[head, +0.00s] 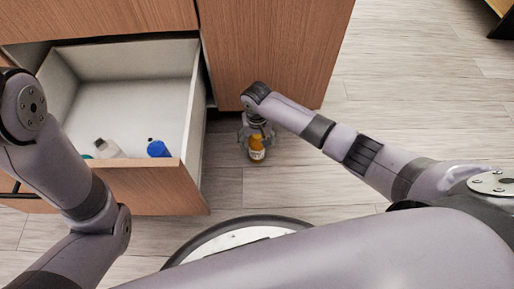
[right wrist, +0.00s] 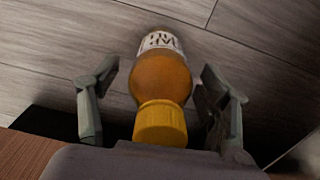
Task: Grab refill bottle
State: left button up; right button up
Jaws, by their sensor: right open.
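An amber-orange bottle (head: 256,148) with a yellow cap and a white label is over the floor, right of the open drawer; I take it as the refill bottle. In the right wrist view the bottle (right wrist: 162,80) lies between the two fingers, its cap toward the palm. My right gripper (head: 256,130) is open around it. The wrist view shows the right gripper's fingers (right wrist: 161,72) with a visible gap on each side of the bottle. Whether the base rests on the floor is hard to tell. My left gripper is out of view.
The open drawer (head: 188,120) holds a blue-topped bottle (head: 158,148), a pale bottle (head: 108,149) and a teal item partly hidden by the front. A wooden cabinet panel (head: 270,50) stands behind the right gripper. The wood-look floor (head: 400,110) to the right is clear.

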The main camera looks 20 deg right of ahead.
jog(key=shift+c, duration=0.5)
jog(key=c, duration=1.3)
jog(key=shift+o, duration=0.2)
jog(key=shift+r, duration=0.1)
